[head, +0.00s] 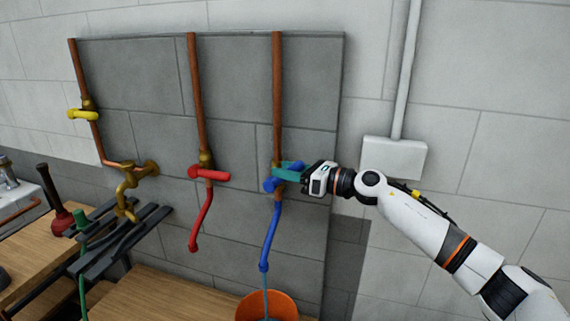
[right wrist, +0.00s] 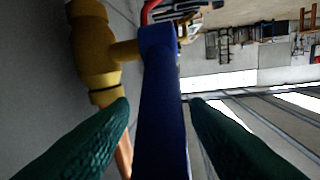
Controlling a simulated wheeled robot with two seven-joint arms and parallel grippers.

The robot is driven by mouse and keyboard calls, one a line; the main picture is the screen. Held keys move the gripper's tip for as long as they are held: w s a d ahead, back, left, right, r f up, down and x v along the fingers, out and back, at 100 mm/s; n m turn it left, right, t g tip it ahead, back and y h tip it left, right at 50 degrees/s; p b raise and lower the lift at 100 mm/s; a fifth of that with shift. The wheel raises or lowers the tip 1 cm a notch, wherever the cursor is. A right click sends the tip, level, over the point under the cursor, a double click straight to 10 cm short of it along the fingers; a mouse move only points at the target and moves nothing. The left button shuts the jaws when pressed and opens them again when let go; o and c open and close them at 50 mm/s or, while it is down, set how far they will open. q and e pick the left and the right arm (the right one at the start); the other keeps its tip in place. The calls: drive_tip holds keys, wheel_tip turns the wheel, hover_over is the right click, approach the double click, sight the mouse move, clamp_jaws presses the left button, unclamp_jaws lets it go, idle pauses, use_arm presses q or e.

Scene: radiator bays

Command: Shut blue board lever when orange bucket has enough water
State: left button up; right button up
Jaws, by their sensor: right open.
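The blue board lever (head: 271,184) is on the rightmost copper pipe of the grey board. My right gripper (head: 289,170) is at this lever, its green fingers open. In the right wrist view the blue lever (right wrist: 160,120) runs between the two spread fingers, with a brass valve body (right wrist: 92,50) beside it. A blue spout (head: 270,236) hangs below the valve, and a thin stream of water (head: 266,292) falls from it into the orange bucket (head: 250,307). The bucket is cut off by the bottom edge, so I cannot tell its water level. My left gripper is out of view.
A red lever (head: 212,174) with a red spout is on the middle pipe. A yellow lever (head: 83,114) is on the left pipe. Dark bars (head: 120,235) and a plunger (head: 60,213) are at lower left. A grey wall box (head: 394,157) is right of the board.

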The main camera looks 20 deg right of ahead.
drive_tip(key=shift+w+a, duration=0.3)
drive_tip(key=shift+a, duration=0.05)
clamp_jaws()
